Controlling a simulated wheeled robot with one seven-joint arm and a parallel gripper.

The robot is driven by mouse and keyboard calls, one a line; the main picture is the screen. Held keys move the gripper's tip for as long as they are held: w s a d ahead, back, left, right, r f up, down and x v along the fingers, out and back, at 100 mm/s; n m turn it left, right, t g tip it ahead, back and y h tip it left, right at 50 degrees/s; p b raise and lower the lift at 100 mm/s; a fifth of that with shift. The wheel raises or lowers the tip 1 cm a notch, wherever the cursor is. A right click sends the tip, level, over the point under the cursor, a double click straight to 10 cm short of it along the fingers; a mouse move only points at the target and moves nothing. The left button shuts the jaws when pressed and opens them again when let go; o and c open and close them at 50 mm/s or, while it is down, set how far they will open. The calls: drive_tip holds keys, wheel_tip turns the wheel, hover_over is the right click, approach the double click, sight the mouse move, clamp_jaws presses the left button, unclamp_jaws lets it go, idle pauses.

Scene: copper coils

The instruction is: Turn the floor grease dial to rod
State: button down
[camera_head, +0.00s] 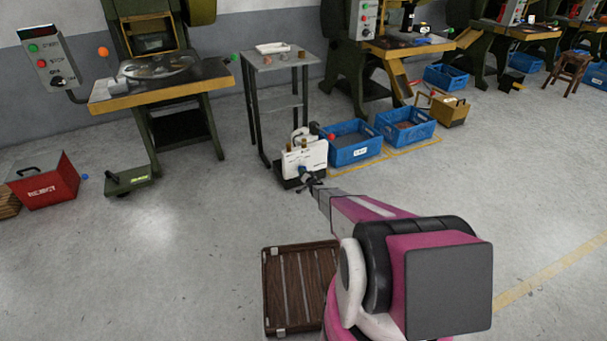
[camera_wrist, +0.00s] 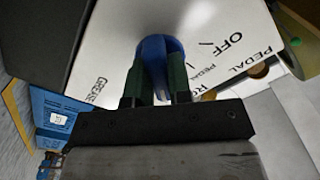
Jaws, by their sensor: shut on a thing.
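The floor grease unit is a white box (camera_head: 313,155) on a dark base on the floor, beside a small grey table. In the wrist view its white panel (camera_wrist: 115,55) carries slanted black lettering: OFF, PEDAL, GREASE and a partly hidden label starting with "RO". The blue dial (camera_wrist: 152,47) stands out from this panel. My gripper (camera_wrist: 160,75) is shut on the blue dial, with a green finger on either side of it. In the head view my gripper (camera_head: 309,184) reaches the front of the box. The dial's pointer mark is hidden, so its setting cannot be told.
Blue crates (camera_head: 352,144) stand just right of the unit. The grey table (camera_head: 280,62) rises behind it. A brown slatted pallet (camera_head: 298,292) lies in front, beside my arm. A red box (camera_head: 42,181) sits at far left.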

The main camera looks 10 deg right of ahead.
drive_tip(key=c, duration=1)
unclamp_jaws()
drive_tip(key=shift+c, duration=0.2)
drive_tip(key=shift+s, duration=0.15)
drive_tip(key=v, duration=1)
drive_tip(key=shift+s, duration=0.3)
drive_tip(key=shift+d+r, duration=0.1)
drive_tip(key=s+d+r+g+h, duration=0.1)
drive_tip(key=s+r+g+h, duration=0.2)
drive_tip(key=s+r, duration=0.5)
drive_tip(key=s+d+r+g+h, duration=0.1)
drive_tip(key=s+r+g+h, duration=0.25)
drive_tip(key=r, duration=0.85)
drive_tip(key=s+a+r+n+g, duration=0.1)
drive_tip(key=s+a+r+g, duration=0.1)
drive_tip(key=s+r, duration=0.5)
drive_tip(key=s+a+r+n+g, duration=0.1)
drive_tip(key=s+r+g, duration=0.4)
drive_tip(key=s, duration=1.1)
drive_tip(key=s+a+r+n+g, duration=0.2)
drive_tip(key=s+r+g, duration=0.1)
drive_tip(key=s+r, duration=0.5)
drive_tip(key=s+y, duration=0.1)
drive_tip(key=s, duration=0.2)
drive_tip(key=shift+a+r+g, duration=0.3)
drive_tip(key=shift+r+g, duration=0.05)
